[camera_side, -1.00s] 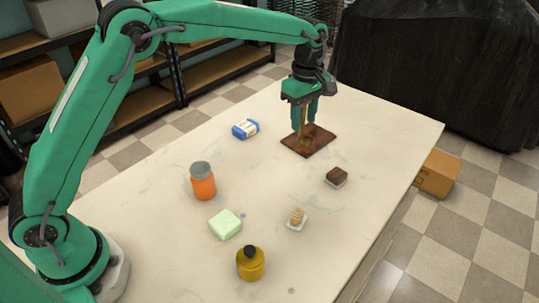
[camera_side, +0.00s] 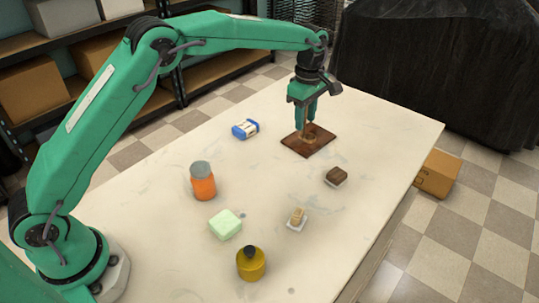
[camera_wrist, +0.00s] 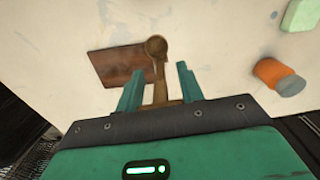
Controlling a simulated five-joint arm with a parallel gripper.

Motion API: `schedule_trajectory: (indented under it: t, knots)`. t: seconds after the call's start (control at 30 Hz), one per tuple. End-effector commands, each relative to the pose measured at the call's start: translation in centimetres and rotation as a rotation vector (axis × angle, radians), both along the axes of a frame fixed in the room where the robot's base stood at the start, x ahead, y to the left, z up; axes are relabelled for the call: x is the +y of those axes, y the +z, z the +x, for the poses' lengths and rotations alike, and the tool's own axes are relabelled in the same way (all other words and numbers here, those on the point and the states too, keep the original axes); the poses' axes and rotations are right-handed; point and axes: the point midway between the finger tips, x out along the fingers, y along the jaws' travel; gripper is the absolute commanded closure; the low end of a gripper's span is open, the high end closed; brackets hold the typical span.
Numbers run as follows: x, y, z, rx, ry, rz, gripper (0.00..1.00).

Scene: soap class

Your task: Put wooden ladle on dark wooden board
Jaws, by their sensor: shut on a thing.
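The wooden ladle (camera_wrist: 157,70) is brown, with a round bowl facing the wrist camera and its handle running down between the fingers. My gripper (camera_wrist: 158,75) is shut on the ladle. In the side view my gripper (camera_side: 306,124) points down over the dark wooden board (camera_side: 292,141). The board is a flat brown rectangle on the far part of the table. It also shows in the wrist view (camera_wrist: 108,62), to the left of the ladle's bowl and partly behind it. Only a small part of the ladle shows in the side view; whether it touches the board I cannot tell.
On the pale table (camera_side: 150,240) stand an orange jar (camera_side: 203,187), a green soap bar (camera_side: 225,225), a yellow bottle (camera_side: 250,264), a small brush (camera_side: 297,218), a dark brown block on a pale base (camera_side: 336,176) and a blue-white packet (camera_side: 245,129). Clear table surrounds the board.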

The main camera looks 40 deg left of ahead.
Motion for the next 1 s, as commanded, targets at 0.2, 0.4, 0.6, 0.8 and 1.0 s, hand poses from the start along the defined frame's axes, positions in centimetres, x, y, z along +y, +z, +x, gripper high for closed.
schedule_trajectory:
  t: [0.2, 0.4, 0.6, 0.8, 1.0]
  knots:
    - [3.0, -2.2, 2.2, 0.000, 0.003, 0.000, 0.86]
    - [5.1, -3.8, 3.8, 0.000, 0.001, 0.000, 0.86]
    - [5.8, -4.4, 4.4, -0.001, 0.000, 0.000, 0.86]
    - [5.9, -4.5, 4.4, -0.001, 0.000, 0.000, 0.86]
    - [5.8, -6.3, 4.4, 0.001, 0.000, 0.000, 0.86]
